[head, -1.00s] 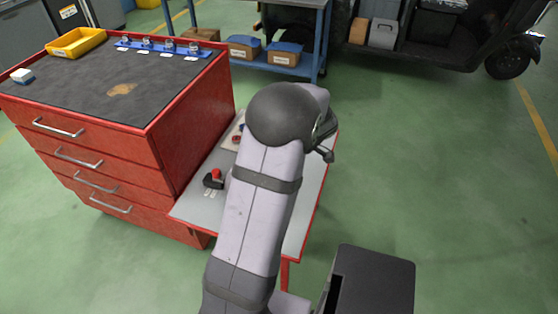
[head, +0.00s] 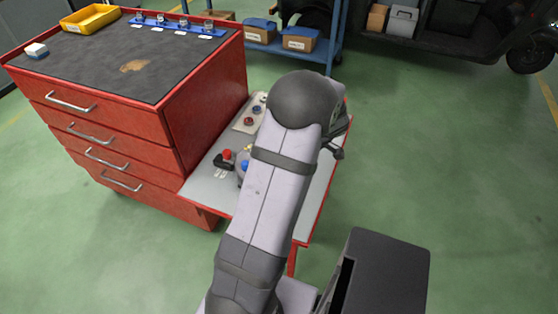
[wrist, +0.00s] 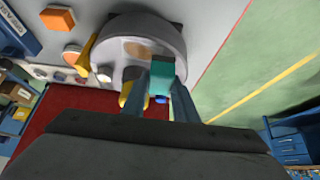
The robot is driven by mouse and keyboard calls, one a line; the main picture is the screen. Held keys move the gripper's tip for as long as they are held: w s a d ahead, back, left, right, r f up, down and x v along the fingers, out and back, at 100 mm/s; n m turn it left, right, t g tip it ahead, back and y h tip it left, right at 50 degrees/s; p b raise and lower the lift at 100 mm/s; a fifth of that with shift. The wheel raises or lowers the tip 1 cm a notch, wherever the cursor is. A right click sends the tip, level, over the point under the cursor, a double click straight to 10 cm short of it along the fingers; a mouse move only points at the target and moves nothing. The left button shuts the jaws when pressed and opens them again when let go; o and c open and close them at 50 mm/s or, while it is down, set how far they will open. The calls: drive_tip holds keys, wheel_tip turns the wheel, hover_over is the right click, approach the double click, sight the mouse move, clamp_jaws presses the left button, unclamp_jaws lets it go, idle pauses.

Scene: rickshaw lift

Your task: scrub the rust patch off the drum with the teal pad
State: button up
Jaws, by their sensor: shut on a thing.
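My gripper (wrist: 162,92) is shut on the teal pad (wrist: 161,74), which shows between its fingers in the wrist view. The drum (wrist: 172,40) is a grey rounded body just beyond the fingers. A tan-brown rust patch (wrist: 137,50) shows on its face, left of the pad. I cannot tell whether the pad touches the drum. In the head view my arm hides the gripper, the pad and most of the drum.
The grey side table (head: 205,186) has a red-topped black device (head: 225,158) and a small tray (head: 248,117). A red drawer cabinet (head: 205,105) rises on its left, with a yellow bin (head: 92,18) on top.

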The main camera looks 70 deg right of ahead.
drive_tip(key=shift+f, duration=0.6)
drive_tip(key=shift+d+f, duration=0.4)
drive_tip(key=shift+c, duration=0.7)
drive_tip(key=shift+s+d+f+p, duration=0.15)
drive_tip(key=shift+d+p, duration=0.4)
drive_tip(key=shift+d, duration=0.6)
drive_tip(key=shift+s+d+f+p, duration=0.1)
drive_tip(key=shift+d+p, duration=0.4)
drive_tip(key=shift+d, duration=0.6)
drive_tip(key=shift+d+r+p, duration=0.2)
drive_tip(key=shift+d+p, duration=0.35)
drive_tip(key=shift+d, duration=0.35)
drive_tip(key=shift+p, duration=0.35)
drive_tip(key=shift+a+f+b, duration=0.25)
drive_tip(key=shift+a+b, duration=0.35)
drive_tip(key=shift+a, duration=0.25)
drive_tip(key=shift+w+a+b, duration=0.15)
drive_tip(key=shift+a+b, duration=0.45)
drive_tip(key=shift+a, duration=0.75)
drive_tip(key=shift+w+a+b, duration=0.1)
drive_tip(key=shift+a+b, duration=0.5)
drive_tip(key=shift+a, duration=0.7)
drive_tip(key=shift+r+p, duration=1.75)
drive_tip(key=shift+r, duration=2.45)
